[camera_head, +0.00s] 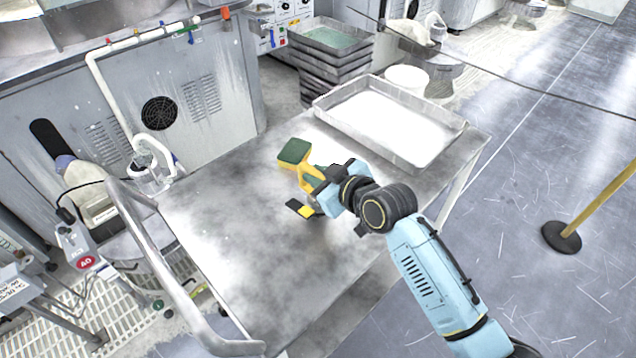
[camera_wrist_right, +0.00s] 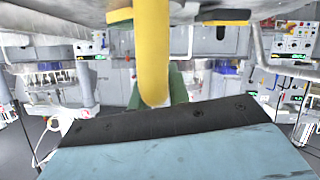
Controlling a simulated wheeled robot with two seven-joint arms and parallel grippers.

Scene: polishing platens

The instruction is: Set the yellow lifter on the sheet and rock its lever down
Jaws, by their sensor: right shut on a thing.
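The yellow lifter (camera_head: 305,178) is in my right gripper (camera_head: 322,190), near the middle of the grey cart top. A dark green pad (camera_head: 294,150) shows at its upper left end. In the right wrist view a yellow bar of it (camera_wrist_right: 152,50) runs down to the gripper, with green parts behind. The gripper is shut on it and hides part of it. I cannot tell whether the lifter touches the cart top. A white surface (camera_head: 392,122), possibly the sheet, fills a shallow tray at the far end. My left gripper is not in view.
A small black and yellow piece (camera_head: 300,208) shows just below the lifter; I cannot tell if it is separate. The tray's metal rim (camera_head: 420,157) stands beyond my gripper. The cart top (camera_head: 225,205) is clear at left. A rail (camera_head: 165,255) edges the near left.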

